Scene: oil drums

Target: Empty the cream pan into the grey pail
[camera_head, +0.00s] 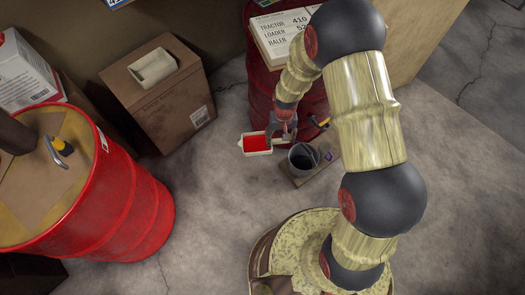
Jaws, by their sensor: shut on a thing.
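A small cream pan (257,152) with bright red contents is left of my gripper (284,137), in the middle of the head view. My gripper is shut on the pan's right side, and the pan looks about level. The exact grip is small and partly hidden by my fingers. The grey pail (303,161) stands just right of and nearer than the pan, on a flat brown board or low box (310,174). The pail's inside looks dark. The pan is beside the pail, not over its mouth.
A red drum (261,92) stands behind my gripper, with a lettered sign (283,38) on it. A cardboard box (165,105) at left bears an empty-looking cream tray (152,68). Another red drum (125,215) is at lower left. The concrete floor (205,215) between is clear.

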